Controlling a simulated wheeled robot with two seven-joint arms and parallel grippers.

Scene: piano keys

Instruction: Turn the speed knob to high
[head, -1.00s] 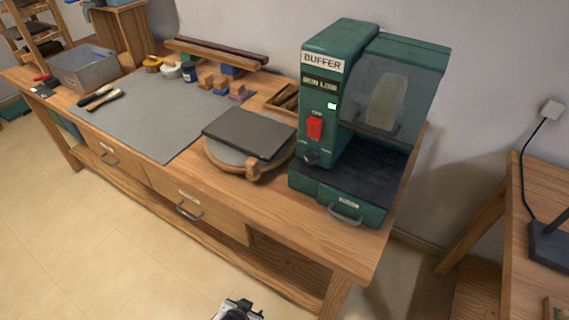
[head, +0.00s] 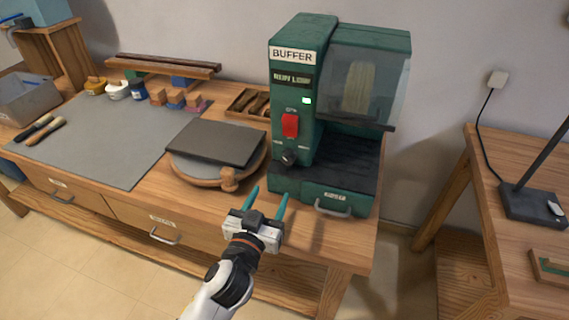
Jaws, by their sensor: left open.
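The speed knob (head: 288,159) is a small dark round knob low on the front of the green buffer machine (head: 300,80), below a red switch (head: 291,125). A small lit green indicator (head: 306,100) and a dark display (head: 291,81) sit above the switch. The display text and knob markings are too small to read surely. My left gripper (head: 268,194) is open and empty, with its two teal fingers pointing up toward the machine. It is below and in front of the knob, apart from it. My right gripper is not in view.
A round wooden turntable (head: 190,172) with a dark slab (head: 215,143) stands left of the machine. A drawer handle (head: 333,210) sticks out at the machine's base. A grey mat (head: 110,140) covers the bench's left part. Another table (head: 480,160) stands at right.

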